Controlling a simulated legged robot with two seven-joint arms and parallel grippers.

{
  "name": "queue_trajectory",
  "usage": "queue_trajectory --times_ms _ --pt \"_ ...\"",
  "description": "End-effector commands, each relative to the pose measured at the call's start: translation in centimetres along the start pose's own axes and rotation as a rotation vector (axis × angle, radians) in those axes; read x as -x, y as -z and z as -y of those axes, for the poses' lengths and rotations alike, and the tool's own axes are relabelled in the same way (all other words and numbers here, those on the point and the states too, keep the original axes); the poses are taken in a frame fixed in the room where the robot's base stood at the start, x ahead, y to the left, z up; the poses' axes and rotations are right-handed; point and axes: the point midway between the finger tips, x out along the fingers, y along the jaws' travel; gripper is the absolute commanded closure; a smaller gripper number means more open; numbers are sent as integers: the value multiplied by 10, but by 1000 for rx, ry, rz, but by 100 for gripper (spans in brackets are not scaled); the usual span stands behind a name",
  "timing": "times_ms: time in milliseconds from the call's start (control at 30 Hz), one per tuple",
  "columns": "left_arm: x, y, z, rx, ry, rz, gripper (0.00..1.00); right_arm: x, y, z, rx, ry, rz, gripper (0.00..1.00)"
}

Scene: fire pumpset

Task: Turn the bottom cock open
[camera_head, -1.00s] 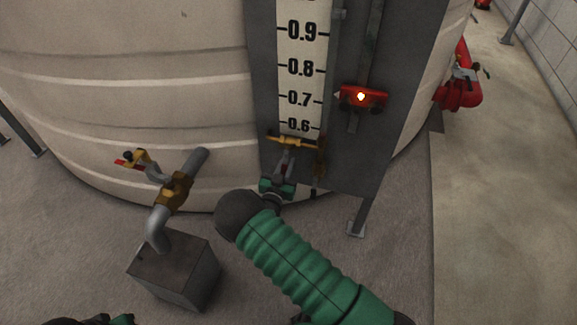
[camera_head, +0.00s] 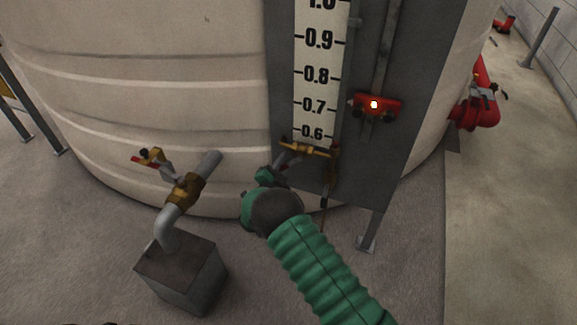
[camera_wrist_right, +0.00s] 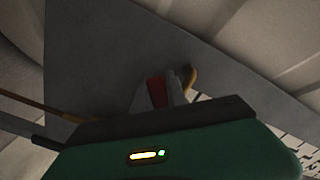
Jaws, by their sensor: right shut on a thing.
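The bottom cock (camera_head: 318,151) is a small brass fitting at the foot of the white level gauge, just under the 0.6 mark. My right gripper (camera_head: 288,152) reaches it from the lower left, tilted, with its grey fingers against the left part of the brass. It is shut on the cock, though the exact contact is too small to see. In the right wrist view, the fingers (camera_wrist_right: 162,90) stand close together beside a red part and the curved brass end (camera_wrist_right: 190,77). My left gripper is not in view.
The gauge board (camera_head: 395,150) stands in front of the large tank (camera_head: 140,60). A red slider (camera_head: 377,106) with a light sits on the board. A brass valve (camera_head: 184,190) on a grey pipe rises from a block (camera_head: 185,270) at left. Open floor lies at right.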

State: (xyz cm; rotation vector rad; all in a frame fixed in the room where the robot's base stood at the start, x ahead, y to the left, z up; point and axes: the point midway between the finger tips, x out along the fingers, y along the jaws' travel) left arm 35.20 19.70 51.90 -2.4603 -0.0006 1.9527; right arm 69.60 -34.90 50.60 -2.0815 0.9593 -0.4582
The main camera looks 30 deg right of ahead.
Motion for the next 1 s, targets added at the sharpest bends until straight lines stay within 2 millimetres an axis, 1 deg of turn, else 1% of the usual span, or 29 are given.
queue_trajectory --times_ms 133,500,700,1000 --pt "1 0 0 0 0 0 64 2 -2 7 -137 -7 6 100" --pt "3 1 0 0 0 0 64 2 4 27 -462 -8 5 100" --pt "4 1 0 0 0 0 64 2 9 34 -586 -10 3 100" --pt "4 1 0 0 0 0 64 2 12 38 -680 -10 3 100"
